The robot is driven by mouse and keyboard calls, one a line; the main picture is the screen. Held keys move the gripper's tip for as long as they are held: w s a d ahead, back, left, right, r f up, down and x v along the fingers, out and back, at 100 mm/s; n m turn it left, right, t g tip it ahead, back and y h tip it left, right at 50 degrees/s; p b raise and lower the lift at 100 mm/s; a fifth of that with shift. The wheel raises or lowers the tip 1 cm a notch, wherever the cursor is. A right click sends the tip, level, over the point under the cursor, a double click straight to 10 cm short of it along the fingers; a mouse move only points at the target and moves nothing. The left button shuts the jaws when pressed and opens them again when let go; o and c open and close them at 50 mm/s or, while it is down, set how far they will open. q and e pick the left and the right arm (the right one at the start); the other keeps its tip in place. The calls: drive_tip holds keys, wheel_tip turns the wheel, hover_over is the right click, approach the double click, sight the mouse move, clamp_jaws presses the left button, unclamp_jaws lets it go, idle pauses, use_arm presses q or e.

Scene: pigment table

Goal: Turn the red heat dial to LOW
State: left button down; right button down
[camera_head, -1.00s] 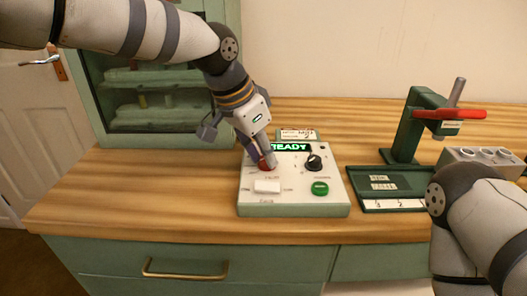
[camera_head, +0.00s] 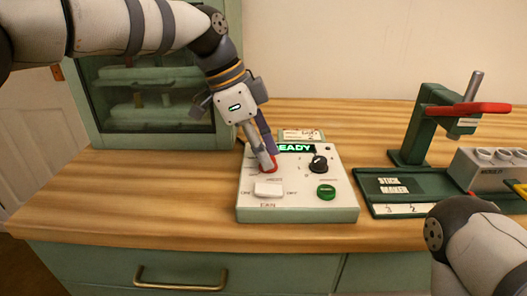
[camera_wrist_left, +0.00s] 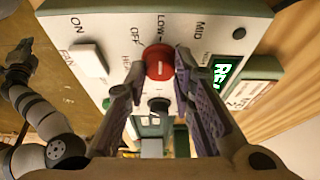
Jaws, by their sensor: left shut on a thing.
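The red heat dial (camera_head: 267,167) sits on a white control box (camera_head: 255,206). In the left wrist view the dial (camera_wrist_left: 159,62) is round with a pale mark, below the printed OFF, LOW and MID labels. Where its mark points is not clear. My left gripper (camera_head: 266,165) reaches down onto the dial from above and is shut on it. In the wrist view, its two fingers (camera_wrist_left: 155,85) stand on either side of the dial. My right arm shows at lower right in the head view; what may be its gripper (camera_wrist_left: 18,60) is small and dark in the wrist view.
The box also carries a black knob (camera_head: 318,164), a white fan switch (camera_head: 268,189), a green button (camera_head: 326,192) and a lit READY display (camera_head: 296,148). A green press (camera_head: 428,125) and a dark green tray (camera_head: 364,197) stand to the right. A glass-fronted cabinet (camera_head: 88,105) is behind left.

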idle(0.5)
use_arm(q)
drive_tip(key=c, duration=1.4)
unclamp_jaws()
drive_tip(key=shift+o, duration=0.2)
drive_tip(key=v, duration=1.2)
drive_tip(key=shift+d, duration=0.1)
